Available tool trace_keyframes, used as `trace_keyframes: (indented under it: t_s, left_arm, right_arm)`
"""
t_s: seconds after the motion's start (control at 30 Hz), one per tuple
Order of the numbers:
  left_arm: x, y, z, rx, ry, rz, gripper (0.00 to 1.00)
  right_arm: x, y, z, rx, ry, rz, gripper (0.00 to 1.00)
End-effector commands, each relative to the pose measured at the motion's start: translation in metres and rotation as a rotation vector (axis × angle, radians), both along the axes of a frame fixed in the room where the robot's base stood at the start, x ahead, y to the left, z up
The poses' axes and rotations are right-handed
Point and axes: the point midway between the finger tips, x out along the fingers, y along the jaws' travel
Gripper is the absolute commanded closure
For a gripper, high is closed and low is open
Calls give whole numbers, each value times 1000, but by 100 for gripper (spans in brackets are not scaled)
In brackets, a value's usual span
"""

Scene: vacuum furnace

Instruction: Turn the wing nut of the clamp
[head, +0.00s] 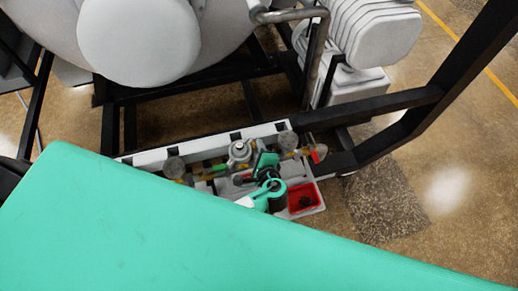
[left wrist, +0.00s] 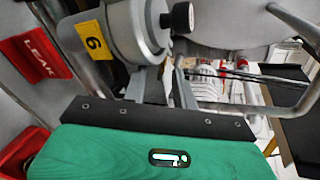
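My left gripper (head: 266,172), green and black, is over the pipework in the head view. Its fingertips are too small and overlapped to tell whether they are open or shut, or on anything. A grey round fitting with a bolt on top (head: 240,150) stands just left of it, on a line of valves. I cannot make out the clamp's wing nut surely in either view. In the left wrist view, a grey round flange (left wrist: 140,30) has a black knob (left wrist: 181,18) and a yellow "6" label (left wrist: 94,40) beside it. My right gripper is not in view.
A red tray (head: 318,190) with a dark piece in it sits right of the gripper. Black frame bars (head: 375,107) rise on the right; a large green surface (head: 150,235) fills the foreground. A red "LEAK" sign (left wrist: 37,55) shows in the left wrist view.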

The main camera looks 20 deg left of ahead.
Motion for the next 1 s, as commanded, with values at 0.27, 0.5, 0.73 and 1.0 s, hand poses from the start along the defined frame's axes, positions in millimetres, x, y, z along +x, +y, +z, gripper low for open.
trace_keyframes:
  t_s: [0.27,0.5,0.73,1.0]
  left_arm:
    - [0,0,0,0,0,0,100]
    - [0,-1,1,1,11,0,100]
    - [1,-2,3,23,95,0,100]
    - [4,-3,6,80,303,0,100]
  right_arm:
    - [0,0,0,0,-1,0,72]
    - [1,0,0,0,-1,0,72]
    - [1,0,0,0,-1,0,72]
    - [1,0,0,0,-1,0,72]
